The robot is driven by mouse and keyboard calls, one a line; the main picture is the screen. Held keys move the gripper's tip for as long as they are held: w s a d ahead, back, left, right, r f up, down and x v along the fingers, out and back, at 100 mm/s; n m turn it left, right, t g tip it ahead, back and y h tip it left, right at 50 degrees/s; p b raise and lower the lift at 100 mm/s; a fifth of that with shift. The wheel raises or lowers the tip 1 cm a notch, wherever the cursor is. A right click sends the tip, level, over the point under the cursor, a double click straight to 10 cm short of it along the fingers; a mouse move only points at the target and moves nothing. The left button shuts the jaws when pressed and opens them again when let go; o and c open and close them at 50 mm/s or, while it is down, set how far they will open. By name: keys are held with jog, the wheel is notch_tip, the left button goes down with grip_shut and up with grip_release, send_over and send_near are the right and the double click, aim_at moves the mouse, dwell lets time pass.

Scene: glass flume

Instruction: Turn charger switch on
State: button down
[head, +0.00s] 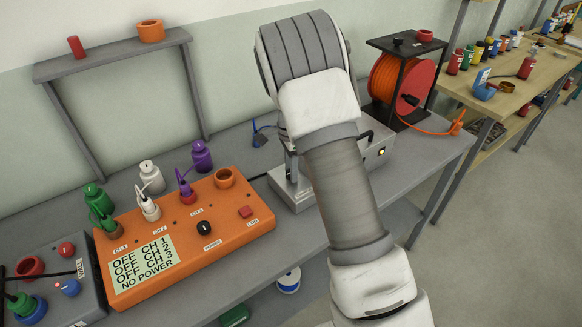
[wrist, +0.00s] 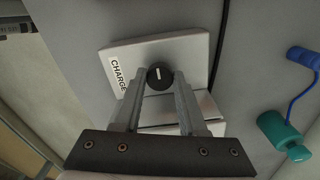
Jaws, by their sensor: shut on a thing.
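The charger is a light grey metal box (head: 292,192) on the workbench, partly hidden behind my arm in the head view. A small lit yellow lamp (head: 382,152) shows on its right part. In the wrist view its panel (wrist: 190,48) carries a label reading "CHARGE" (wrist: 118,75) and a round black switch knob (wrist: 159,75) with a white pointer mark. My gripper (wrist: 160,82) is shut on the knob, one finger on each side.
An orange control box (head: 190,235) with a display reading "NO POWER" stands left of the charger. A cable reel (head: 390,77) with orange cable stands behind right. In the wrist view a teal plug (wrist: 278,130) on a blue cord lies to the right.

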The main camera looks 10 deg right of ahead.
dwell(0.3)
jog(key=c, duration=0.8)
grip_release()
jog(key=shift+o, duration=0.2)
notch_tip(320, 180, up, 18)
jog(key=p, duration=0.1)
jog(key=shift+f, duration=0.25)
jog(key=shift+r, duration=0.1)
